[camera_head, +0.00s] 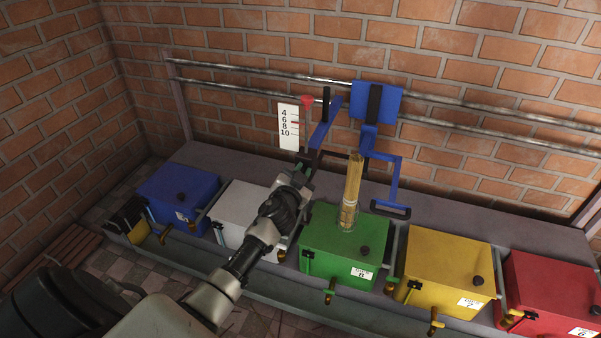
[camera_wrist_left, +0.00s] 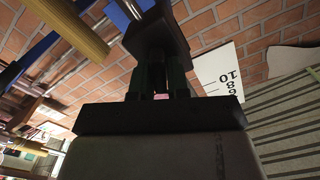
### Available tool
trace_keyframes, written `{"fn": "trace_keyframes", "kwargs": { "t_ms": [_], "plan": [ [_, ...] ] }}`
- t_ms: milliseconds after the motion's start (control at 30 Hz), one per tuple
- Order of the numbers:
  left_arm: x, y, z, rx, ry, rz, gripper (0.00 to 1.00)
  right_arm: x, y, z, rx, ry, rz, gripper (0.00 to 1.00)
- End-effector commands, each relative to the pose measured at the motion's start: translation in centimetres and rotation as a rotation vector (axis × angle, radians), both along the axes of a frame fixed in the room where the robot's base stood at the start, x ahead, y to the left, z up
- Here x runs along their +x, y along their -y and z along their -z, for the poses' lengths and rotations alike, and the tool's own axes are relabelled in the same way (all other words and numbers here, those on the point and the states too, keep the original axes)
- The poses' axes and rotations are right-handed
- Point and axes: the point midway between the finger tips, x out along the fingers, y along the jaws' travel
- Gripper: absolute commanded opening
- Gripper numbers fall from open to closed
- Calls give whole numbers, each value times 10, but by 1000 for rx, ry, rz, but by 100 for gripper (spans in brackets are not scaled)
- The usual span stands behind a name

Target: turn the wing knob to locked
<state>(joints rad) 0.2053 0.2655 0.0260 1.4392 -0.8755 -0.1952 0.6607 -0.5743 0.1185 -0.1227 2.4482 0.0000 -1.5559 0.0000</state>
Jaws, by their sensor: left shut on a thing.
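My left gripper (camera_head: 304,172) reaches in from the lower left, over the white box, with its tip at the lower end of the blue carriage bracket (camera_head: 325,122). In the left wrist view its fingers (camera_wrist_left: 165,78) are shut on a dark block-like part, which I take to be the wing knob (camera_wrist_left: 158,38). The gripper hides most of the knob in the head view, and I cannot tell its turn angle or any lock marking. My right gripper is in neither view.
Two rails (camera_head: 240,72) cross the brick wall. Blue, white, yellow and red boxes line the bench.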

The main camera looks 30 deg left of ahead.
Motion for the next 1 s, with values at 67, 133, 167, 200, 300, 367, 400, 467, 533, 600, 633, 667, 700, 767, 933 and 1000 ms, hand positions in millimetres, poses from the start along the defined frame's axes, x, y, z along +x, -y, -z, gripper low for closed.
{"fn": "trace_keyframes", "kwargs": {
  "t_ms": [67, 133, 167, 200, 300, 367, 400, 467, 533, 600, 633, 667, 700, 767, 933, 1000],
  "plan": [
    [0, 1, 1, 71, -18, 0, 0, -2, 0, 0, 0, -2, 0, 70],
    [0, 2, 2, 136, -34, 0, 0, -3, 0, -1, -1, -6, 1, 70],
    [0, 2, 2, 163, -41, 0, 0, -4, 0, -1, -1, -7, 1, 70],
    [0, 2, 2, 201, -50, 0, 0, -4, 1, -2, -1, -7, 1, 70],
    [0, 3, 3, 293, -72, 1, 0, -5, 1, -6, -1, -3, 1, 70],
    [1, 4, 4, 349, -86, 1, 0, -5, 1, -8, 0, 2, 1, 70],
    [1, 4, 4, 385, -94, 1, 0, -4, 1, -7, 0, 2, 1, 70],
    [1, 4, 4, 442, -108, 1, 0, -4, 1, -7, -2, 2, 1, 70],
    [1, 5, 5, 507, -124, 1, 0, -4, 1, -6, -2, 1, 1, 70],
    [1, 5, 6, 571, -139, 1, 0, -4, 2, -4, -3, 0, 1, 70],
    [1, 5, 6, 599, -146, 1, 0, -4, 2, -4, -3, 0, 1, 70],
    [1, 5, 6, 626, -153, 1, 0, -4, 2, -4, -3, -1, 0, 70],
    [1, 5, 7, 662, -162, 1, 0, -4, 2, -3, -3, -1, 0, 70],
    [1, 5, 7, 716, -175, 1, 0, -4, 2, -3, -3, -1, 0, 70],
    [1, 6, 9, 852, -207, 2, 0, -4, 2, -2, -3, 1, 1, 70],
    [1, 6, 9, 902, -219, 2, 0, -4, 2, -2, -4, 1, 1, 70]
  ]
}}
